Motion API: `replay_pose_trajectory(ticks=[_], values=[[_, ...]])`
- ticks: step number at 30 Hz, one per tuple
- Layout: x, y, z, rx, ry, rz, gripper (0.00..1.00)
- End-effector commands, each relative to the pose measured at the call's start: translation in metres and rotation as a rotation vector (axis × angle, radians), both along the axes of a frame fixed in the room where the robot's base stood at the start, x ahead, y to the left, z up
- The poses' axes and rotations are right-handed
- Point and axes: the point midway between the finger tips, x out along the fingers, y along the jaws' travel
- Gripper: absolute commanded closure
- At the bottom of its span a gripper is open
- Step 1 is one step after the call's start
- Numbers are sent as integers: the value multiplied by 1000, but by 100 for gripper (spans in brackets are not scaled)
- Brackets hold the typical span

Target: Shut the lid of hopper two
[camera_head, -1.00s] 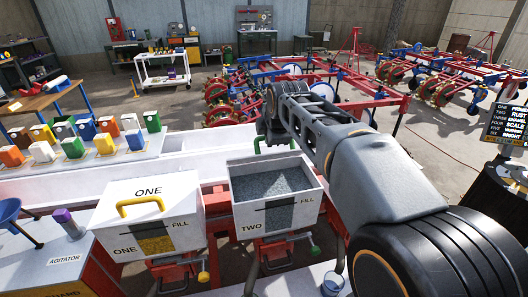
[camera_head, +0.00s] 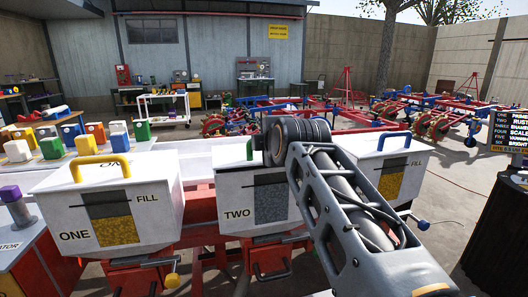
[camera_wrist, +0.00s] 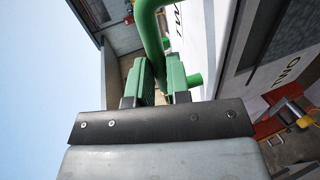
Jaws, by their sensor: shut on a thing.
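Hopper two (camera_head: 235,195) is a white box with a fill window, in the middle of the head view. Its front face also shows at the right of the wrist view (camera_wrist: 272,85). In the wrist view, my gripper (camera_wrist: 160,88) has its green fingers closed around a green bar handle (camera_wrist: 150,28). A white panel with dark lettering (camera_wrist: 205,35), apparently the lid, stands beside the handle. In the head view my arm covers the gripper and handle, and the lid's angle cannot be told there.
Hopper one (camera_head: 150,205), with a yellow handle, stands close on the left. Another white hopper with a blue handle (camera_head: 400,170) stands on the right, partly behind my arm. Several coloured containers (camera_head: 85,140) sit on the bench at the left.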

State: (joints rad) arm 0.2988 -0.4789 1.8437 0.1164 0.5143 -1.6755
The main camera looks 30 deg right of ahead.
Motion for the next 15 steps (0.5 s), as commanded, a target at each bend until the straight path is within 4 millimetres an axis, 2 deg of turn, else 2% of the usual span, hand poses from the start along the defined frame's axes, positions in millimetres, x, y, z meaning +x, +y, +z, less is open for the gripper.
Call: replay_pose_trajectory(ticks=[1, 15], values=[[0, 0, -10, 1, 4, -1, 100], [-3, 2, -20, 4, 14, 1, 100]])
